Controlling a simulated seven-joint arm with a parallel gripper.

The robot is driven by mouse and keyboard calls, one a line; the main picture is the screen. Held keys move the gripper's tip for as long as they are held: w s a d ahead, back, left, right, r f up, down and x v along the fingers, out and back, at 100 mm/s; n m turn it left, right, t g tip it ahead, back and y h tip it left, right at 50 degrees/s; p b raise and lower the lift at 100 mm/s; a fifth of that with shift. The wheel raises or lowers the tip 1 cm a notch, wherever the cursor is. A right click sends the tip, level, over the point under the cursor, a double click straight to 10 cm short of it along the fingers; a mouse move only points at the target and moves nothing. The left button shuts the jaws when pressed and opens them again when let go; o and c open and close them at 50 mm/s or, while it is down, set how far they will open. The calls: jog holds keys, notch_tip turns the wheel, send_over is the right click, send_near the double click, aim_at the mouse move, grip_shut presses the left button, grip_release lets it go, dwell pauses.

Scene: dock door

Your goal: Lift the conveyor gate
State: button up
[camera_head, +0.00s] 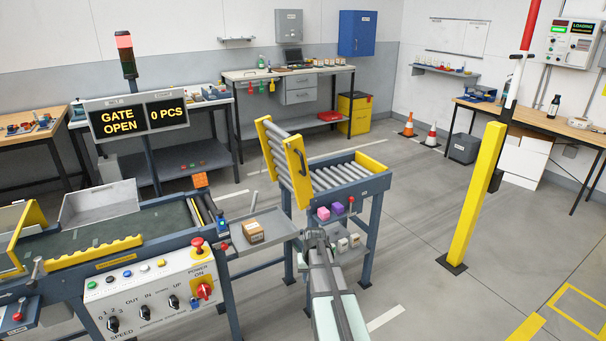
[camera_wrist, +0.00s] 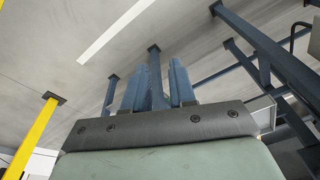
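The conveyor gate (camera_head: 287,168) is a hinged roller section with yellow side plates in the middle of the head view. It stands tilted steeply up at the near end of the blue-framed roller conveyor (camera_head: 375,188). A black handle (camera_head: 302,163) shows on its right yellow plate. The sign (camera_head: 137,116) reads "GATE OPEN" and "0 PCS". My gripper (camera_head: 315,234) is below the gate, in front of the conveyor frame, apart from the gate. In the wrist view its two blue fingers (camera_wrist: 156,70) stand apart with nothing visible between them; the gate is not identifiable there.
A belt conveyor (camera_head: 110,245) with a control panel (camera_head: 155,296) stands at left. A cardboard box (camera_head: 253,232) rests on a grey surface beside the gap. Pink and purple blocks (camera_head: 335,211) sit under the gate. A yellow post (camera_head: 476,195) stands right; floor between is clear.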

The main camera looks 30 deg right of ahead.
jog(key=w+d+r+t, duration=0.1)
jog(key=w+d+r, duration=0.4)
jog(key=r, duration=0.4)
jog(key=w+d+r+t, duration=0.1)
jog(key=w+d+r, duration=0.35)
jog(key=r, duration=0.45)
jog(key=w+d+r+t, duration=0.1)
jog(key=w+d+r, duration=0.35)
jog(key=r, duration=0.45)
notch_tip(320, 180, up, 16)
jog(key=n+g+y, duration=0.1)
jog(key=n+y, duration=0.2)
jog(key=n, duration=1.4)
send_over(303, 173)
jog(key=s+d, duration=0.4)
jog(key=x, duration=1.3)
jog(key=shift+a+f, duration=0.3)
jog(key=shift+a, duration=0.15)
grip_shut()
